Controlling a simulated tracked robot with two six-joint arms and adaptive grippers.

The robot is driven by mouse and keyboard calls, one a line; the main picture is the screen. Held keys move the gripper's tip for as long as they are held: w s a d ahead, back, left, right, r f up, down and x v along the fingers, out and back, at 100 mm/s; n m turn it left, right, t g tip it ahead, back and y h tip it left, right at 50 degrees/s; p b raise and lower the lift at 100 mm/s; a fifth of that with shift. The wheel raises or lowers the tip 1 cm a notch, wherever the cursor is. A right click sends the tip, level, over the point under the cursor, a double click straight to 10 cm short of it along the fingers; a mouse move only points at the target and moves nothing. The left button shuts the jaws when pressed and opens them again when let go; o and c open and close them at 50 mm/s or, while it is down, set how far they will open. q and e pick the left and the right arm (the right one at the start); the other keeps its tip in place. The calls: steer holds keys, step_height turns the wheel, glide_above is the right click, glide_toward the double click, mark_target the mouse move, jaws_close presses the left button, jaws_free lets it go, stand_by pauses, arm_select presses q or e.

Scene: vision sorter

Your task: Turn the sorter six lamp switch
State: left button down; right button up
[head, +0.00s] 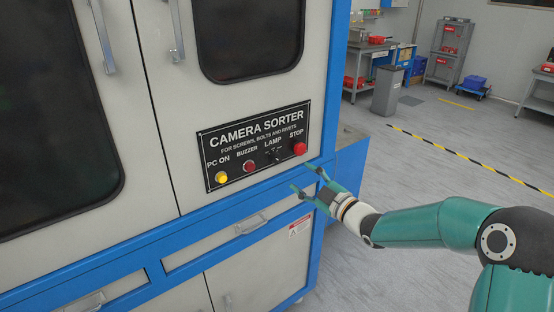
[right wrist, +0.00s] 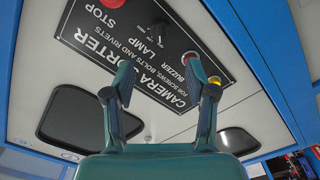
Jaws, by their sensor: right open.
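The black lamp switch (head: 276,156) sits under the word LAMP on the black camera sorter panel (head: 234,139), between the red buzzer button (head: 250,167) and the red stop button (head: 299,149). My right gripper (head: 303,177) is open and empty, just below and to the right of the switch, apart from it. In the right wrist view the panel looks upside down; the switch (right wrist: 163,27) shows beyond the open fingers (right wrist: 160,68), near the top. My left gripper is not in view.
A yellow PC ON button (head: 222,177) is at the panel's left end. A drawer handle (head: 251,224) lies below. The grey floor (head: 400,180) right of the cabinet is open, with a bin (head: 386,91) and shelves farther back.

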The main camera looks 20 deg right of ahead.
mark_target(278, 160)
steer(key=p+x, duration=0.3)
steer(key=x, duration=0.8)
steer(key=shift+f, duration=0.1)
steer(key=shift+c, duration=0.3)
